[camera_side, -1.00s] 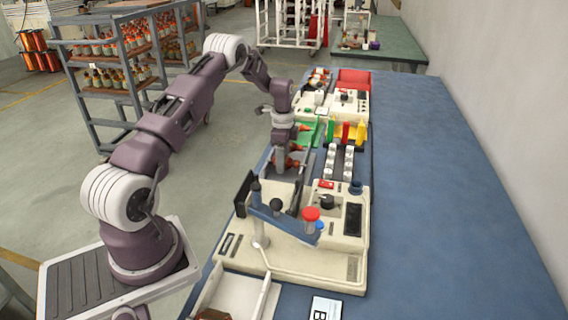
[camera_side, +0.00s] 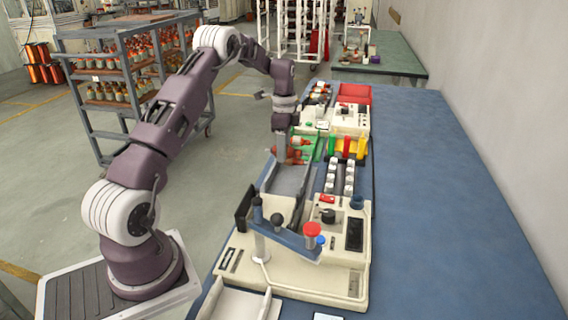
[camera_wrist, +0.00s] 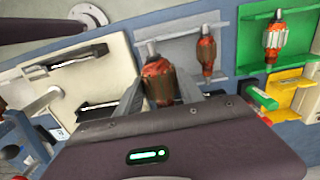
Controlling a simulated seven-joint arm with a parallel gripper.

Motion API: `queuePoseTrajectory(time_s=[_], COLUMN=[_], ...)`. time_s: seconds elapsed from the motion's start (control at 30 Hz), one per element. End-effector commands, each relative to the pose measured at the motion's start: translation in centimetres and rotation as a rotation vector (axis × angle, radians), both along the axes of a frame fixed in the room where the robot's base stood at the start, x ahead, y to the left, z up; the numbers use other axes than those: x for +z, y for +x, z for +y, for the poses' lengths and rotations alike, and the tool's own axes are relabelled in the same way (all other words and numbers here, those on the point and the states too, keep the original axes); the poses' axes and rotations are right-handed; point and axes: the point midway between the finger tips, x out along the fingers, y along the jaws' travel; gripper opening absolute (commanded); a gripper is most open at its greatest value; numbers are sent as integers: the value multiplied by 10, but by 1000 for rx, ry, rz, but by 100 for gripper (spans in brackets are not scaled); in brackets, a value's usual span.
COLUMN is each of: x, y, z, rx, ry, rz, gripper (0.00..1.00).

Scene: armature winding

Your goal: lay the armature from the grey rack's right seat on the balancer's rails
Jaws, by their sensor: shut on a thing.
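My gripper (camera_wrist: 160,92) is shut on an armature (camera_wrist: 158,77) with a reddish-orange winding and a pale shaft end. It holds the armature over the edge of the grey rack (camera_wrist: 180,48). A smaller orange armature (camera_wrist: 206,50) stays in that rack, to the right of the held one. In the side view my gripper (camera_side: 281,160) is near the rack's far end, and the fingers partly hide what they hold. The cream machine with a blue lever (camera_side: 290,238), seemingly the balancer, stands nearer the camera. Its rails are not clear.
The lever, red knob (camera_side: 312,229) and black post rise from the cream machine. The blue bench (camera_side: 440,200) is clear at right.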

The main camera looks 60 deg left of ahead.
Motion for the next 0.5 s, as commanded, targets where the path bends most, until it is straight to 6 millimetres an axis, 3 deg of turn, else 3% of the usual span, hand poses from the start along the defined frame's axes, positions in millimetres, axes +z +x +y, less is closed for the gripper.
queuePoseTrajectory(time_s=[0.13,0.4,0.5], x=[13,25,28], y=[-23,-98,-115], z=[-24,-98,-114], rx=[2,1,0], ry=[-41,-148,-166], rz=[34,142,165], gripper=[0,0,0])
